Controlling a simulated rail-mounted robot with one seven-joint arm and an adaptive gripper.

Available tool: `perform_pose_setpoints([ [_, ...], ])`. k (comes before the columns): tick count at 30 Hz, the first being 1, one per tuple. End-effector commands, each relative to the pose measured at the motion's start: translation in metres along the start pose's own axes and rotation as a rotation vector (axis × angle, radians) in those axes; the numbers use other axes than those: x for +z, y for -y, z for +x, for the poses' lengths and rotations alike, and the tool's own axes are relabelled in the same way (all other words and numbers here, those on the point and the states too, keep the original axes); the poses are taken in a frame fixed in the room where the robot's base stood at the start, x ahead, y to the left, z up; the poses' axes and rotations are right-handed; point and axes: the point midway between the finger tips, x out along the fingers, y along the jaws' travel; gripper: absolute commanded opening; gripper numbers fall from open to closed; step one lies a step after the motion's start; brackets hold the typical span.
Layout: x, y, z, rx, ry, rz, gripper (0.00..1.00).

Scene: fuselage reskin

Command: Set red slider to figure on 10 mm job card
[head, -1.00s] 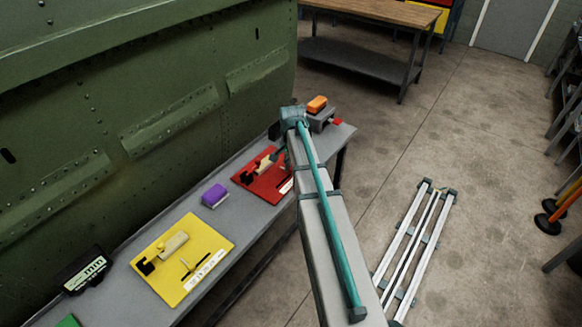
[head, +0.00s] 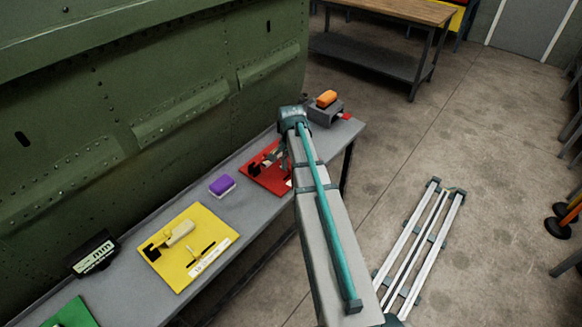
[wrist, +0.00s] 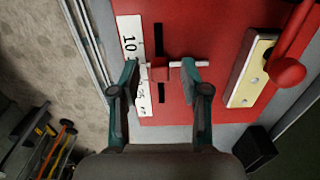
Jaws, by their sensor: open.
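The red board (head: 268,176) lies on the bench, and my arm reaches over it. In the wrist view the board (wrist: 208,25) has a black slot, and the red slider (wrist: 160,73) with a pale crossbar sits in it. A white label strip (wrist: 130,45) beside the slot reads 10 at one end; its other marks are unclear. My gripper (wrist: 160,71) is open, its fingers on either side of the slider; contact cannot be told. A black stand with a pale card (head: 93,256) marked "mm" is at the bench's left; its figure is not legible.
The yellow board (head: 190,247), purple block (head: 222,186) and grey block with orange top (head: 326,108) share the bench. The green fuselage wall (head: 150,90) stands behind it.

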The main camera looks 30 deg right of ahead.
Motion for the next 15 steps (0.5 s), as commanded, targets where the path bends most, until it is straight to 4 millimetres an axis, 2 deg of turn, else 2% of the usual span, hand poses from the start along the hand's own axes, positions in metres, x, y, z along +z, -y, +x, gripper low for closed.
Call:
perform_pose_setpoints([
  [4,0.0,0.0,-0.005,-0.001,-0.001,0.0,0.46],
  [8,0.0,0.0,-0.019,-0.001,-0.001,0.0,0.46],
  [15,-0.001,0.001,-0.062,-0.002,-0.002,0.0,0.46],
])
